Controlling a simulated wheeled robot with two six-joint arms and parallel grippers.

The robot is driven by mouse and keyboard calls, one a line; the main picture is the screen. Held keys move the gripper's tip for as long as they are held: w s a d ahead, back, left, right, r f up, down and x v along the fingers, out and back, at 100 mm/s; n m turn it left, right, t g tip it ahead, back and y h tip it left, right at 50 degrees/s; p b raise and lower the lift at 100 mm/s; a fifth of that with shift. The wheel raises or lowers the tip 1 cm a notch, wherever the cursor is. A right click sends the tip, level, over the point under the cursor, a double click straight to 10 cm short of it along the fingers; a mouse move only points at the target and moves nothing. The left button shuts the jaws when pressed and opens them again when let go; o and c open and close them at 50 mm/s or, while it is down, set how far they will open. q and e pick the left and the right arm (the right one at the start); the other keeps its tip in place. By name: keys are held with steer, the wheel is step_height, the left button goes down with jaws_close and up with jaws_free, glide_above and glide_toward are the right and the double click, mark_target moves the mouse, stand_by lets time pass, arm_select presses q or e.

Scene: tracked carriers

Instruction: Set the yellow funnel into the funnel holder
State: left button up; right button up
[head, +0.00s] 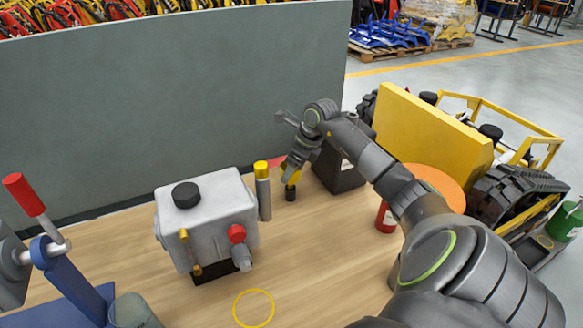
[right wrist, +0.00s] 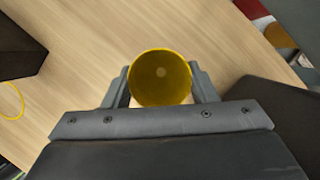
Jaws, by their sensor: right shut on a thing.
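The yellow funnel (right wrist: 160,78) is between the fingers of my right gripper (right wrist: 161,88), its round open mouth facing the wrist camera. In the head view, my right gripper (head: 291,177) is shut on the funnel (head: 293,178), low over the back of the table. A short black piece (head: 290,194) shows directly below it; I cannot tell whether it is the funnel's lower part or a separate thing. I cannot pick out the funnel holder with certainty. My left gripper is not in view.
A grey machine (head: 210,222) with a black cap stands left of my right gripper, beside a yellow-topped grey cylinder (head: 264,198). A dark block (head: 340,176) stands close on the right, and a red container (head: 385,218) farther right. A yellow ring (head: 253,308) marks bare front table.

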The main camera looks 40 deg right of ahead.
steer(key=shift+f, duration=0.25)
steer(key=o, duration=1.1)
steer(key=shift+c, duration=0.2)
steer(key=shift+r, duration=0.15)
steer(key=b+v, duration=0.2)
steer(key=v, duration=1.5)
steer(key=shift+d, duration=0.1)
